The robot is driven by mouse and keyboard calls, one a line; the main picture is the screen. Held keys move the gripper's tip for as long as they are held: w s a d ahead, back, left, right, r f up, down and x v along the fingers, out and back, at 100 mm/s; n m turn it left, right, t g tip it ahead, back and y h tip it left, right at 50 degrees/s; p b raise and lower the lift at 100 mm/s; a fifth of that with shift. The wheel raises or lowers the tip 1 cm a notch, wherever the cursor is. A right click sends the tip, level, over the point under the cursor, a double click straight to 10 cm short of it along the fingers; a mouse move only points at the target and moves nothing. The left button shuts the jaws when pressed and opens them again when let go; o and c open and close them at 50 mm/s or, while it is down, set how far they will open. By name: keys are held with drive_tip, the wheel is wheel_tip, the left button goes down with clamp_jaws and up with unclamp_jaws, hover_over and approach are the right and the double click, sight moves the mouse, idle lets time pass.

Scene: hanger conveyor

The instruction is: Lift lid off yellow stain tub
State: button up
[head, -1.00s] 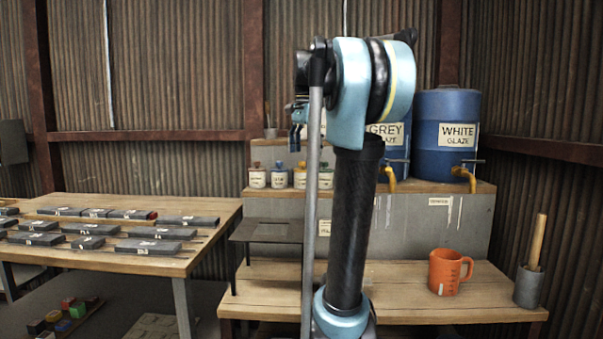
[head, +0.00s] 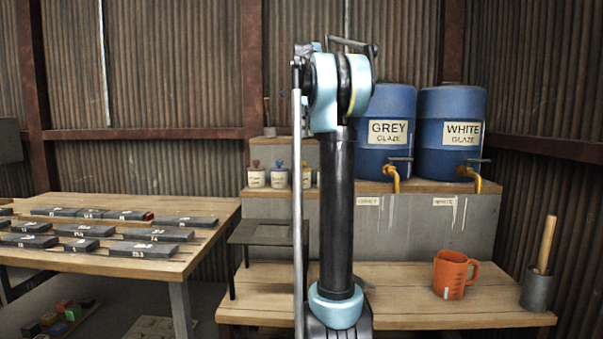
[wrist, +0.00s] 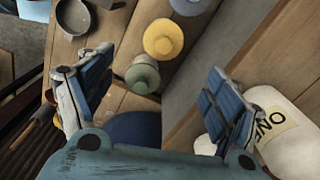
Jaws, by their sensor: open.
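The yellow tub (wrist: 163,38) shows from above in the wrist view, its round yellow lid with a knob on top. It lies between and beyond the tips of my gripper (wrist: 158,62). The gripper's two blue-padded fingers are spread wide with nothing between them. A green-lidded tub (wrist: 142,76) sits beside the yellow one, nearer the gripper. A blue-lidded tub (wrist: 190,4) is cut by the top edge. In the head view my arm hides much of the tub row, and the gripper cannot be made out.
A white labelled container (wrist: 290,128) stands close to the right finger in the wrist view. Blue glaze barrels (head: 386,125) with yellow taps stand right of my arm. An orange jug (head: 452,275) is on the lower bench. Grey blocks (head: 142,249) cover the left table.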

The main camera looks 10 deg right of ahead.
hover_over(302, 165)
drive_tip(key=f, duration=0.7)
drive_tip(key=shift+w+d+f, duration=0.35)
drive_tip(key=shift+w, duration=0.05)
drive_tip(key=shift+w+a+f, duration=0.1)
drive_tip(key=shift+w+f, duration=0.1)
drive_tip(key=shift+f, duration=1.1)
drive_tip(key=shift+w+a+f, duration=0.1)
drive_tip(key=shift+w+f, duration=0.05)
drive_tip(key=shift+f, duration=1.15)
drive_tip(key=c, duration=1)
